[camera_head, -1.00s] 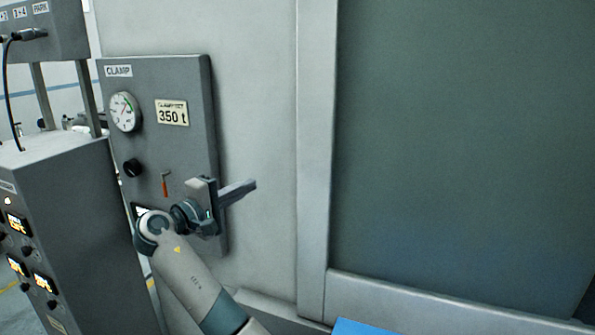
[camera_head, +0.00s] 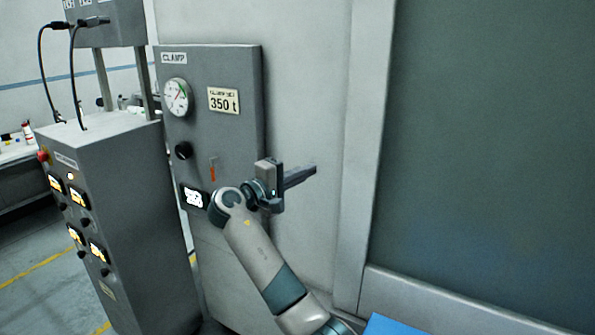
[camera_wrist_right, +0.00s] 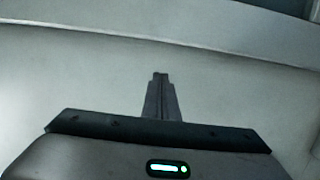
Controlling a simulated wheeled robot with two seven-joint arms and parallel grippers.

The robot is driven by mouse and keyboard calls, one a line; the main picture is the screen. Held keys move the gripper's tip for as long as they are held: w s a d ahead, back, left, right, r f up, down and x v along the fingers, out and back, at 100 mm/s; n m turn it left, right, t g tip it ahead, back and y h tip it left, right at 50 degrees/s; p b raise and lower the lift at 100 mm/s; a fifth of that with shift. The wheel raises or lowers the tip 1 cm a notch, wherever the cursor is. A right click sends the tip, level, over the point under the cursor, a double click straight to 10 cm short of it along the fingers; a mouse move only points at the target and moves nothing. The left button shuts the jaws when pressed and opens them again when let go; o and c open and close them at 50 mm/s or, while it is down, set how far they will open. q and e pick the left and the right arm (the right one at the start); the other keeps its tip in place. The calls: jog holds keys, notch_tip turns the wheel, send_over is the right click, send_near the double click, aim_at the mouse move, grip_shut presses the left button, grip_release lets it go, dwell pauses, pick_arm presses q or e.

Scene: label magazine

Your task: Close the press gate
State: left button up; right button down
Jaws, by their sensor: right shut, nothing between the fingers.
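The press gate appears to be the large panel with a dark green-grey window (camera_head: 490,150) and pale frame (camera_head: 366,150) at the right of the head view. Its far edge is out of view, and no handle shows on the visible part. My right gripper (camera_head: 312,171) is shut and empty, with its fingers pointing right toward the frame. It is in front of the pale press wall beside the clamp panel. In the right wrist view its closed fingers (camera_wrist_right: 161,80) point at a pale surface, with a raised edge beyond the tips. My left gripper is not in view.
The grey clamp panel (camera_head: 235,140) with gauge, knob and small red-orange lever (camera_head: 212,170) stands close behind my right wrist. A grey control cabinet (camera_head: 130,200) stands at the left. A blue surface (camera_head: 390,325) shows at the bottom. Open floor (camera_head: 40,260) lies at far left.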

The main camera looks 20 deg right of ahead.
jog(key=d+p, duration=0.1)
jog(key=d, duration=0.1)
jog(key=d+p, duration=0.2)
jog(key=s+d+p, duration=0.1)
jog(key=d, duration=0.2)
jog(key=shift+d, duration=0.1)
dwell(0.5)
